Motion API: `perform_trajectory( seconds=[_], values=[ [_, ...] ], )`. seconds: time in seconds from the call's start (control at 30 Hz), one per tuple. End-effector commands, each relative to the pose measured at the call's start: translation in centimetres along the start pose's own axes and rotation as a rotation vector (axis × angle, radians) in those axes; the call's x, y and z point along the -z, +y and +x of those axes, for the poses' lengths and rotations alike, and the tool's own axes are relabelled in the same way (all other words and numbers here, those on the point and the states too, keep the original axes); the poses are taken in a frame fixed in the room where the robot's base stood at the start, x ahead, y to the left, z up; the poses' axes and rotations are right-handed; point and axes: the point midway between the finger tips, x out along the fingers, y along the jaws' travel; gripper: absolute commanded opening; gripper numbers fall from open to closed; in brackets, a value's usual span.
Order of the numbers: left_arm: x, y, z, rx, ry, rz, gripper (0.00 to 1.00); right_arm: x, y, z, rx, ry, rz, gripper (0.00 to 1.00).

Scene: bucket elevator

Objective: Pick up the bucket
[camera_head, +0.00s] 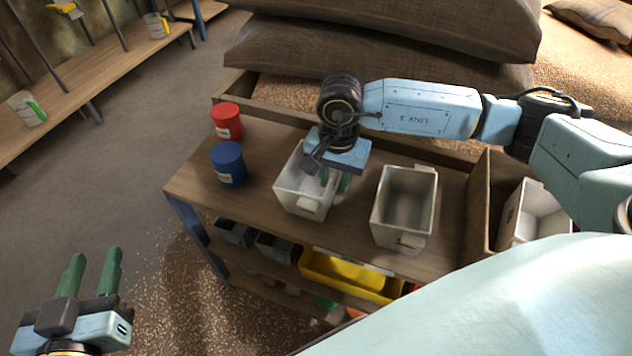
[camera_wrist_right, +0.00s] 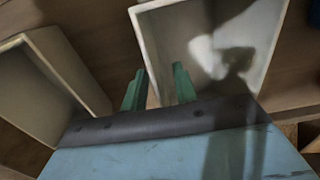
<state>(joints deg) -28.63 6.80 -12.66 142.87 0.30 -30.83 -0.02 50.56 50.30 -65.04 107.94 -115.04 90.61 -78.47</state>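A white, open-topped bucket (camera_head: 290,190) stands upright on the wooden workbench; it also shows in the right wrist view (camera_wrist_right: 262,30). My right gripper (camera_head: 335,182) points down at its right-hand wall. In the right wrist view the green fingers (camera_wrist_right: 159,80) are apart, one inside the bucket and the other just outside its wall. Contact with the wall cannot be told. A second similar bucket (camera_head: 424,215) stands to the right; it shows at left in the wrist view (camera_wrist_right: 62,65). My left gripper (camera_head: 95,262) is open and empty, away from the bench at lower left.
A red can (camera_head: 227,122) and a blue can (camera_head: 228,165) stand on the left of the workbench (camera_head: 255,205). Another white bin (camera_head: 540,212) is at right behind a wooden divider (camera_head: 482,200). Sacks (camera_head: 375,60) lie behind. A yellow bin (camera_head: 345,275) is on the lower shelf.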

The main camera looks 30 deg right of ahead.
Motion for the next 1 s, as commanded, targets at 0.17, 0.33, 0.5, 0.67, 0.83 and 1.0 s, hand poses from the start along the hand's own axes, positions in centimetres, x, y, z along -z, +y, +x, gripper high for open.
perform_trajectory(
  seconds=[0.17,0.33,0.5,0.67,0.83,1.0],
  values=[
    [0.45,0.09,0.04,-0.002,0.025,-0.001,0.36,-0.02,-0.01,0.24,0.0,0.0,-0.001,0.29],
    [0.43,0.08,0.03,-0.002,0.024,-0.001,0.36,-0.03,-0.01,0.22,0.0,-0.001,-0.001,0.25],
    [0.41,0.07,0.04,-0.002,0.023,0.0,0.36,-0.03,-0.01,0.21,0.0,-0.001,-0.001,0.03],
    [0.41,0.06,0.04,-0.001,0.023,0.0,0.36,-0.04,-0.01,0.21,0.0,-0.001,-0.001,0.0],
    [0.39,0.05,0.04,-0.001,0.023,0.0,0.36,-0.03,-0.03,0.17,0.001,-0.001,-0.001,0.0],
    [0.38,0.04,0.04,-0.001,0.019,0.0,0.36,-0.02,-0.04,0.05,0.001,0.0,-0.001,0.0]
  ],
)
